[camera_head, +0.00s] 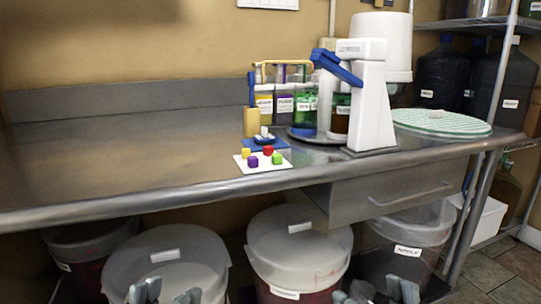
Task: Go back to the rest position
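My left gripper (168,292) shows at the bottom edge of the head view, left of the middle. Its two grey fingers stand apart with nothing between them. My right gripper (378,291) shows at the bottom edge, right of the middle. Its fingers are also apart and seem empty. Both are cut off by the picture's edge and appear in front of the lidded buckets, away from the counter top. Most of both arms is out of view.
The steel counter (110,160) has free room on its left. A white card (250,166) with small coloured cubes, bottles (305,108), a white press-like device (372,105) and a green-white round mat (440,122) stand right. Lidded buckets (168,262) (299,250) (410,235) stand below.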

